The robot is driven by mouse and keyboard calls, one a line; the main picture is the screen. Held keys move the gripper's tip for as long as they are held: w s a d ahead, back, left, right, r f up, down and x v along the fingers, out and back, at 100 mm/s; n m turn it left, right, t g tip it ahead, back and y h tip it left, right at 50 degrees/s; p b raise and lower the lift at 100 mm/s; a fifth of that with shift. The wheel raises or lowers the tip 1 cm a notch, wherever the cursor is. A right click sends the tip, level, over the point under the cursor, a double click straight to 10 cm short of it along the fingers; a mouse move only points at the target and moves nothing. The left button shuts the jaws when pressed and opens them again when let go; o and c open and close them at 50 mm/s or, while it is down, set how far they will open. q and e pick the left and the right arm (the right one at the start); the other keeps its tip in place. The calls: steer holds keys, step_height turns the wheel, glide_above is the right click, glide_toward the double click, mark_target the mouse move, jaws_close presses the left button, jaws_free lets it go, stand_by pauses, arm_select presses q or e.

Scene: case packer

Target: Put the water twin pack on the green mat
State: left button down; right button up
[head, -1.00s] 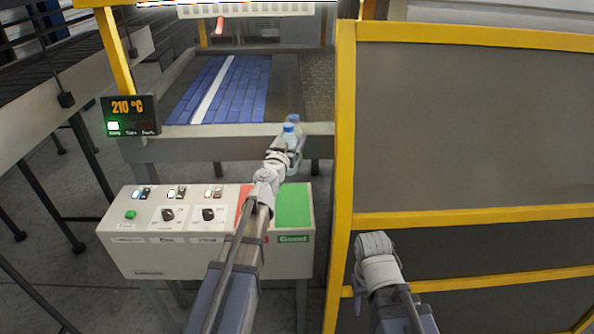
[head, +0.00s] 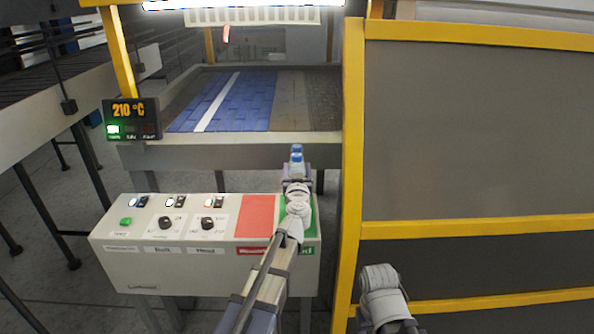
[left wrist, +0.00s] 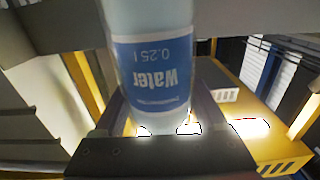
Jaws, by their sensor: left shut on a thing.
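My left arm hides most of the mat. My right gripper (head: 381,280) is low beside the yellow frame, and its fingers cannot be made out.
The mat lies on the right end of a control box (head: 200,257) with switches and knobs, beside a red mat (head: 255,216). A yellow-framed guard panel (head: 355,150) stands close to the right. A conveyor (head: 235,103) lies behind, with a gap before the box.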

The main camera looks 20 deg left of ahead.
arm_select(q)
steer(key=shift+f+b, duration=3.25)
steer(key=shift+f, duration=0.25)
steer(key=shift+f+b, duration=0.5)
steer(key=shift+b, duration=0.05)
jaws_free()
steer(key=shift+s, duration=0.1)
steer(key=v, duration=0.7)
steer(key=shift+s, duration=0.35)
steer(key=shift+s+d, duration=0.1)
